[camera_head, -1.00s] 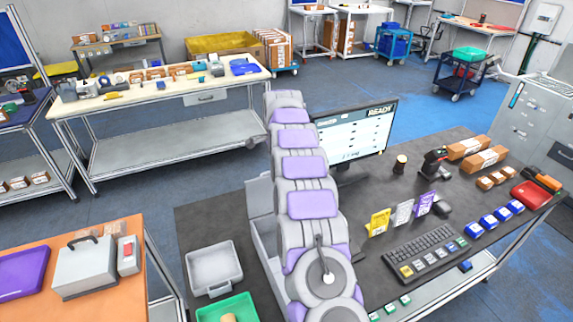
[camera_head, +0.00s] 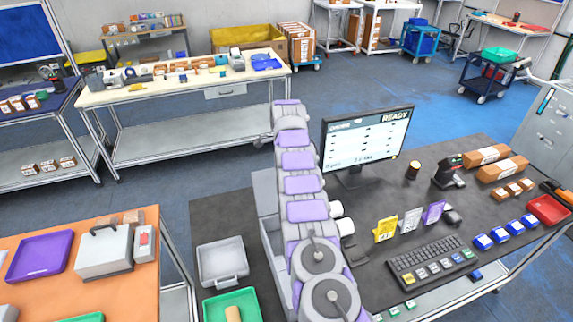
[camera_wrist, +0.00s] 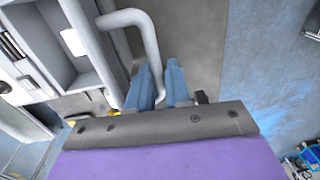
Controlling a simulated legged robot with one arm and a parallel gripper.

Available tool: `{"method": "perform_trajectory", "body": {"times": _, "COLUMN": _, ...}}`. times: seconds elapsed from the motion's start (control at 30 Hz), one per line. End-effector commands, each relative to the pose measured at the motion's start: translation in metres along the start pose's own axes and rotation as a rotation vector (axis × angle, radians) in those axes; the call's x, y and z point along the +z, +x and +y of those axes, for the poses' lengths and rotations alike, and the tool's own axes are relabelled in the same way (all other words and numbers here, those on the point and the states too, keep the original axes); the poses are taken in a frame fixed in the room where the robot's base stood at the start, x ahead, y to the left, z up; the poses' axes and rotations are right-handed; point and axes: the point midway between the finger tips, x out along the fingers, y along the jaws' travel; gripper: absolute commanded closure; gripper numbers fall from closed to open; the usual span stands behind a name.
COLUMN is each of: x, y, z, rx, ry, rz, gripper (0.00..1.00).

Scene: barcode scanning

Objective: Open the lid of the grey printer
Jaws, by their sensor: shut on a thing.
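The grey printer (camera_head: 268,192) stands on the dark table and is mostly hidden behind my arm in the head view. In the wrist view its grey body (camera_wrist: 82,82) fills the upper left, with a bent grey handle bar (camera_wrist: 148,40) reaching down to my blue fingers. My gripper (camera_wrist: 160,80) is shut on this handle, with the bar running in between the two fingers. The fingertips do not show in the head view, as my arm covers them. I cannot tell how far the lid is raised.
A monitor (camera_head: 366,143), keyboard (camera_head: 432,261), scanner (camera_head: 449,172) and several small boxes stand to the right of my arm. A grey tray (camera_head: 222,258) and green tray (camera_head: 232,304) lie to the left. An orange table (camera_head: 60,295) is at far left.

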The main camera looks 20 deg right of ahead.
Motion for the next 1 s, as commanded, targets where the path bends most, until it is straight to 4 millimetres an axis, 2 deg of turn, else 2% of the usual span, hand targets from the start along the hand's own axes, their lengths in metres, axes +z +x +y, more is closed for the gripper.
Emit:
{"method": "perform_trajectory", "body": {"times": 0.07, "x": 0.004, "y": 0.004, "z": -0.008, "rx": -0.025, "ry": -0.01, "rz": -0.001, "gripper": 1.0}}
{"method": "perform_trajectory", "body": {"times": 0.57, "x": 0.009, "y": 0.01, "z": -0.008, "rx": -0.019, "ry": -0.016, "rz": -0.006, "gripper": 1.0}}
{"method": "perform_trajectory", "body": {"times": 0.6, "x": 0.009, "y": 0.01, "z": -0.008, "rx": -0.019, "ry": -0.017, "rz": -0.007, "gripper": 0.72}}
{"method": "perform_trajectory", "body": {"times": 0.7, "x": 0.009, "y": 0.011, "z": -0.007, "rx": -0.014, "ry": -0.016, "rz": -0.007, "gripper": 0.62}}
{"method": "perform_trajectory", "body": {"times": 1.0, "x": 0.005, "y": 0.0, "z": -0.004, "rx": -0.022, "ry": -0.008, "rz": 0.0, "gripper": 0.55}}
